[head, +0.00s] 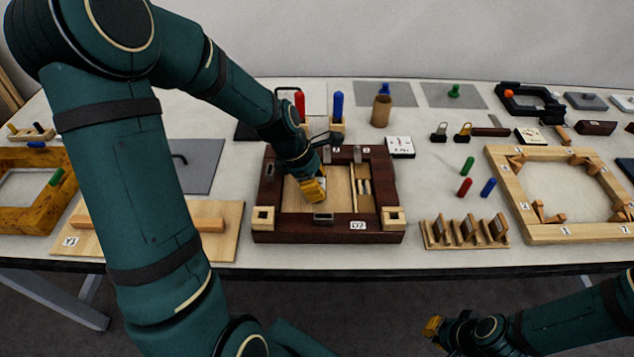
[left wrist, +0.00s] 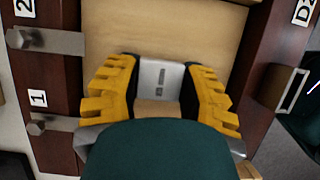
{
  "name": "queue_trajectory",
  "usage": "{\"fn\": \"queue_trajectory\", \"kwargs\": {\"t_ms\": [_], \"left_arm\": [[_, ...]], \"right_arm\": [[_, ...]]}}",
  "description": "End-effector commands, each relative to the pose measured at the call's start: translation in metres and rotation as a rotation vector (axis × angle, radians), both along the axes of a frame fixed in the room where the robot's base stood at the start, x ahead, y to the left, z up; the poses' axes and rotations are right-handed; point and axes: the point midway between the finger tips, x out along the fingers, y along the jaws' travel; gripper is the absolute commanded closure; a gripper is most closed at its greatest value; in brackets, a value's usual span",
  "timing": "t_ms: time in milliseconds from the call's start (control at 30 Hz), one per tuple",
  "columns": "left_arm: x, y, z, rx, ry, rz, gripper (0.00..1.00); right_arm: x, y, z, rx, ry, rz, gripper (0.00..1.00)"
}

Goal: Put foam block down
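My left gripper (head: 312,189) reaches down into the dark wood frame (head: 270,226) labelled D2. In the left wrist view, the yellow fingers of my left gripper (left wrist: 160,85) stand on either side of a pale grey block with small dark marks (left wrist: 151,70). Both pads appear to touch this block, which I take as the foam block. A light wood panel (left wrist: 215,30) lies below it; I cannot tell whether the block touches the panel. My right gripper (head: 433,328) is low in front of the table, with only its yellow tip showing.
The dark frame has raised walls, metal latches (left wrist: 45,40) and corner blocks (head: 392,216). Red and blue pegs (head: 338,106) stand just behind it. A board with a wooden bar (head: 205,222) lies left, slotted stands (head: 465,232) and a pale frame (head: 540,232) right.

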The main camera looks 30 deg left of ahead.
Motion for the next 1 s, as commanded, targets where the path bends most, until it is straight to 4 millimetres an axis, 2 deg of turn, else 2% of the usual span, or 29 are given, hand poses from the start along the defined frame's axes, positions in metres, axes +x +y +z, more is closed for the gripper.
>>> {"fn": "queue_trajectory", "kwargs": {"t_ms": [33,67,100,467,567,1000], "left_arm": [[0.000,0.000,0.000,0.000,0.001,0.000,0.43],[0.000,0.000,0.000,0.000,0.000,0.000,0.32],[0.000,0.000,0.000,0.000,0.000,0.000,0.31],[0.000,0.001,0.005,0.001,-0.001,-0.001,0.31],[-0.002,0.004,0.016,0.001,-0.002,0.001,0.31],[-0.019,0.032,0.095,0.002,-0.003,0.002,0.31]], "right_arm": [[0.000,0.000,0.000,0.000,0.000,0.000,1.00],[0.000,0.000,0.000,0.000,0.000,0.000,1.00],[0.000,0.000,0.000,0.000,0.000,0.000,1.00],[0.000,0.000,0.002,0.000,0.000,0.000,1.00],[-0.001,0.000,0.006,0.000,0.002,0.001,1.00],[-0.005,0.001,0.030,0.003,0.013,0.003,1.00]]}}
